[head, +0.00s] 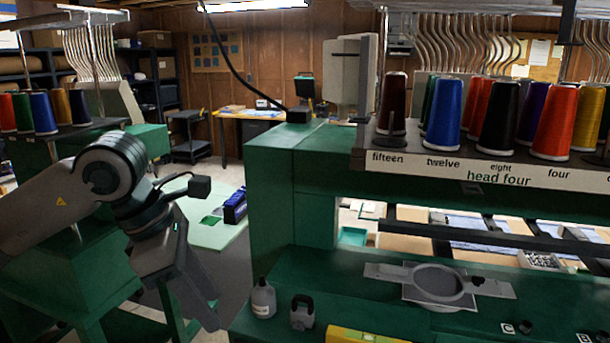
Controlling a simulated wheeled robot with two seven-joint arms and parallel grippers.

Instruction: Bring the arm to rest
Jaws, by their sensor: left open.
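My left arm (115,190) comes in from the left and bends downward at the wrist. My left gripper (193,310) hangs at its end, pointing down, open, with nothing visible between its fingers. It shows left of the green machine (275,190), apart from the white bottle on the machine's ledge. The fingertips are near the bottom of the view. My right gripper is not in view.
A white bottle (263,299), a small dark grey object (302,313) and a hoop (438,283) sit on the green ledge. Several thread cones, including a blue one (443,127), stand on the labelled rack (490,172). Another green machine (40,260) stands behind my left arm.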

